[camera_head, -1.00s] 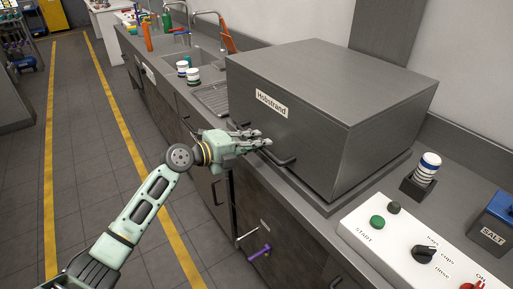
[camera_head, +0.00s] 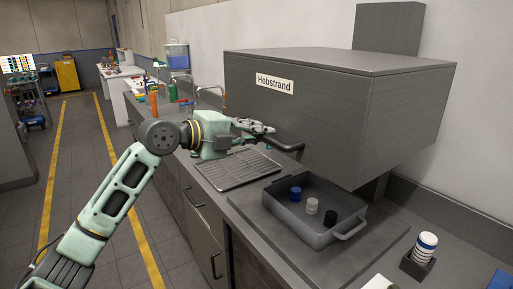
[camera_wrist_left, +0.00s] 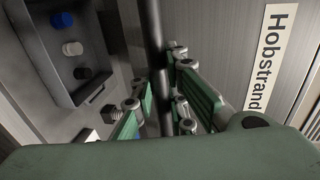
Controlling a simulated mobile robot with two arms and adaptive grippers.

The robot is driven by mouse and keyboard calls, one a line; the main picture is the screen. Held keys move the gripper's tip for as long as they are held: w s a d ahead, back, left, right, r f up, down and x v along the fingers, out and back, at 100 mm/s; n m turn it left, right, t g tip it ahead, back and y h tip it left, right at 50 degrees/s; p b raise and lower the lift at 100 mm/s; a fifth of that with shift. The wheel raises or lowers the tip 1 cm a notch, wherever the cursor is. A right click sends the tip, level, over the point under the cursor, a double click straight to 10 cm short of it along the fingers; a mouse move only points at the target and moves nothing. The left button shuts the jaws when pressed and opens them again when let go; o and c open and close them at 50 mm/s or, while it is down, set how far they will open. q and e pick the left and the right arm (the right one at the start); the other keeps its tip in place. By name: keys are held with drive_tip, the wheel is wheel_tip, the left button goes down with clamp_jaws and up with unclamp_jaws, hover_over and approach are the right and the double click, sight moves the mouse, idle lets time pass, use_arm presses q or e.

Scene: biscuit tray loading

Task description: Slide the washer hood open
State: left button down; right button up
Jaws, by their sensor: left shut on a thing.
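The washer hood (camera_head: 335,115) is a big grey box labelled Hobstrand. It stands raised above the counter, with open space under it. Its dark bar handle (camera_head: 287,142) is at the lower front edge, and the bar also shows in the left wrist view (camera_wrist_left: 153,40). My left gripper (camera_head: 262,128) is shut on this handle, with the fingers (camera_wrist_left: 165,105) on either side of the bar. Beneath the hood, a grey tray (camera_head: 328,238) holds a blue, a white and a black piece. My right gripper is not in view.
A wire drainer (camera_head: 238,168) lies left of the tray on the counter. At the right are a blue-and-white striped stack (camera_head: 425,246) in a dark holder and a blue box (camera_head: 490,278). A grey column (camera_head: 388,30) rises behind the hood. The floor at left is clear.

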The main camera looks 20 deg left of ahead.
use_arm(q)
drive_tip(key=shift+r+p, duration=0.35)
drive_tip(key=shift+r, duration=0.95)
drive_tip(key=c, duration=1.7)
unclamp_jaws()
drive_tip(key=shift+f, duration=0.1)
drive_tip(key=v, duration=1.2)
drive_tip(key=shift+f, duration=0.1)
